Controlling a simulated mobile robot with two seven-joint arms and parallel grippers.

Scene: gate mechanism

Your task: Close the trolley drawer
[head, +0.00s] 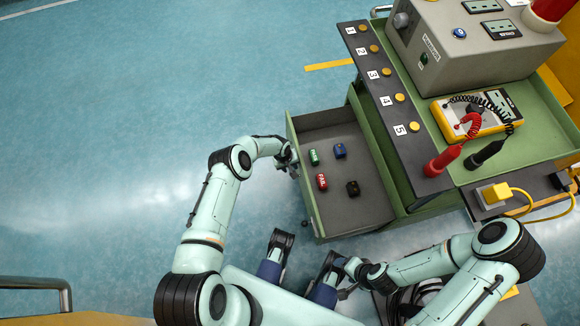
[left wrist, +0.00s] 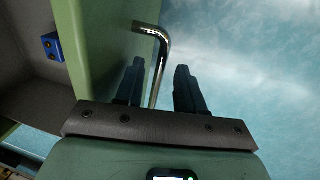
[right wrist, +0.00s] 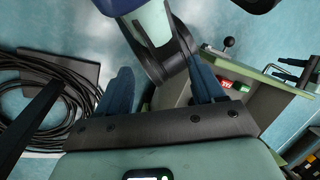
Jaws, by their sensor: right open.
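The green trolley (head: 470,165) stands at the right of the head view, with its grey-lined drawer (head: 345,205) pulled out to the left. The drawer's green front panel (left wrist: 95,45) and a bent metal handle (left wrist: 160,45) show in the left wrist view. My left gripper (head: 290,164) is at the drawer front; its fingers (left wrist: 158,88) are apart, with the handle bar between them and clear space beside it. My right gripper (head: 346,286) is open and empty below the drawer, away from it; its fingers also show in the right wrist view (right wrist: 160,90).
Inside the drawer lie small green (head: 314,157), blue (head: 340,151), red (head: 321,182) and black (head: 353,188) blocks. A numbered panel (head: 385,100), a grey box (head: 465,45) and a yellow meter (head: 475,115) are on the trolley top. Coiled black cable (right wrist: 40,100) lies on the floor. Floor left is clear.

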